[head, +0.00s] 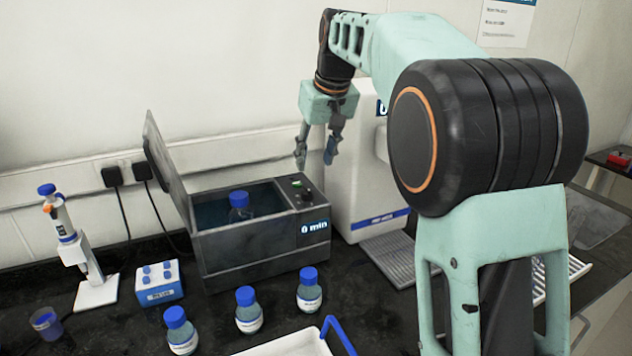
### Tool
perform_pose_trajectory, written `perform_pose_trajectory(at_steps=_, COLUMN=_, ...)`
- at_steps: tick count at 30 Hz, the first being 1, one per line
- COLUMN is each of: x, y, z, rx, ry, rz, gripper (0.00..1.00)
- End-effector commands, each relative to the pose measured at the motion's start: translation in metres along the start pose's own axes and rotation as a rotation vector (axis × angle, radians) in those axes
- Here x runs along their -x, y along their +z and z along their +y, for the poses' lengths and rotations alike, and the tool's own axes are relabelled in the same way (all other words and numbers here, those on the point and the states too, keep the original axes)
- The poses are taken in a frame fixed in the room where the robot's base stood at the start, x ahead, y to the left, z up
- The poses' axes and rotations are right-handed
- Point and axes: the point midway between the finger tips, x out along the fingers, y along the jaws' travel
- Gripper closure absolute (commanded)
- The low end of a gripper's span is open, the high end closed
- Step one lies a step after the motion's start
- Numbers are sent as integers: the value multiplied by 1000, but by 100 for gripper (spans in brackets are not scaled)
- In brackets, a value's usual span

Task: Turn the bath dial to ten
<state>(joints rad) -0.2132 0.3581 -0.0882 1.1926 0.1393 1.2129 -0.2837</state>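The bath (247,252) is a dark grey box with its lid (165,165) raised at the left. Its display (315,228) reads "0 min". On the bath's top right panel are a small green light (296,183) and a small dark round part that looks like the dial (307,196); its pointer is too small to read. A blue-capped bottle (238,205) stands in the bath's water. My gripper (316,160) points down above the panel, its two fingers apart with nothing between them. It appears a little above the dial, not clearly touching it.
A white dispenser (352,185) stands close behind and right of the gripper, with a grey drip tray (390,255) in front. Several blue-capped bottles (248,310) stand before the bath. A pipette stand (97,290) and blue-white rack (158,283) are at left.

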Motion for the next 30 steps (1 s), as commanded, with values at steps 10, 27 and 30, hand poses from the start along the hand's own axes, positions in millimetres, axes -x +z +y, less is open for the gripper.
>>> perform_pose_trajectory(at_steps=10, x=-61, y=2, z=-1, rx=2, ry=-1, rz=-6, gripper=61)
perform_pose_trajectory(at_steps=27, x=-105, y=1, z=0, rx=0, ry=1, rz=-1, gripper=61)
perform_pose_trajectory(at_steps=30, x=-105, y=1, z=0, rx=0, ry=1, rz=-1, gripper=61)
